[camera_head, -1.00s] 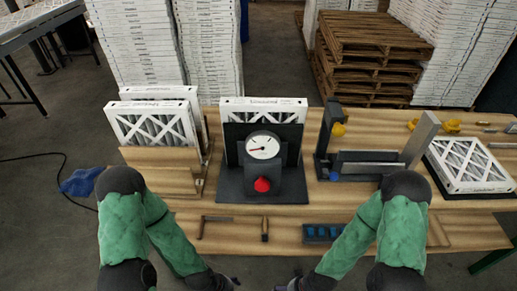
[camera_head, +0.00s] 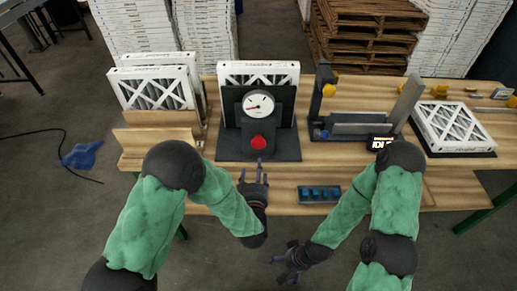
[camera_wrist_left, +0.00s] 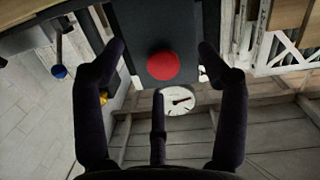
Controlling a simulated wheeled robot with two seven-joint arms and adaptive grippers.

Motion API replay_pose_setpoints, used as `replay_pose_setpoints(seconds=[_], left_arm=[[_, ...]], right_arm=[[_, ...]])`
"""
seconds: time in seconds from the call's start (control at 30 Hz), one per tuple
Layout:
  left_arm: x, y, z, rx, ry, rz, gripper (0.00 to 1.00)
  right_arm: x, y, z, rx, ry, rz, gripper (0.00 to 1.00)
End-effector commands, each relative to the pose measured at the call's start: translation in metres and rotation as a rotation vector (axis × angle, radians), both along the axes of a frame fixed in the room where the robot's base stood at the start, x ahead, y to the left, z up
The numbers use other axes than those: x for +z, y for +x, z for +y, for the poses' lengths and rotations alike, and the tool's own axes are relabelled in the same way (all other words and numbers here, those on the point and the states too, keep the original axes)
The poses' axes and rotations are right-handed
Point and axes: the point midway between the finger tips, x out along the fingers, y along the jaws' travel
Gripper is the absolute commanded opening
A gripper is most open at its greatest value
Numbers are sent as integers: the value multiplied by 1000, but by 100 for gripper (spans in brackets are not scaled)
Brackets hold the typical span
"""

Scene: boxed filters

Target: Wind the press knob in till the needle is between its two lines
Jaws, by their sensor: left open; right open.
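The press (camera_head: 258,125) is a dark block on a dark base, with a boxed filter (camera_head: 285,72) behind it. Its red knob (camera_head: 259,143) sits below a white round dial (camera_head: 258,104). In the left wrist view the red knob (camera_wrist_left: 163,66) lies between the spread fingers, with the dial (camera_wrist_left: 180,99) beyond. My right gripper (camera_head: 288,255) is open and empty, low before the bench.
Filters stand in a wooden rack (camera_head: 158,139) at left. A dark fixture (camera_head: 350,124) with a small lit display (camera_head: 380,143) stands right of the press. A tray of blue pieces (camera_head: 320,194) sits on the front shelf.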

Motion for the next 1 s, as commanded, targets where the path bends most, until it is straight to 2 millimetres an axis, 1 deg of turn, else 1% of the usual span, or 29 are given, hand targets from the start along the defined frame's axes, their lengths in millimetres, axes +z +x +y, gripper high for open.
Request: replay_pose_setpoints(seconds=[0.03, 0.1, 0.2, 0.27, 0.37, 0.7, 0.8, 0.9, 1.0], left_arm=[[15, -1, -5, 7, -2, -52, 73], [29, -3, -8, 18, -1, -103, 73], [38, -3, -9, 29, -2, -136, 73], [39, 0, -9, 32, -3, -142, 73], [39, 11, -9, 32, -5, -142, 73], [38, 70, -9, 32, -4, -140, 73], [38, 84, -9, 31, -4, -139, 73], [38, 94, -9, 30, -4, -139, 73], [38, 101, -9, 29, -3, -137, 73]], right_arm=[[1, 0, 0, 0, 0, 0, 97], [1, 0, 0, 0, 0, 0, 97], [1, 0, 0, 0, 0, -1, 97], [0, 0, 0, 0, 0, -1, 97], [-1, 0, 0, 0, 0, -1, 97], [-7, 0, 0, 0, 0, -1, 97], [-8, 0, 0, 0, 0, 0, 97], [-9, 0, 0, 0, 0, 0, 97], [-9, 0, 0, 0, 0, 0, 97]])
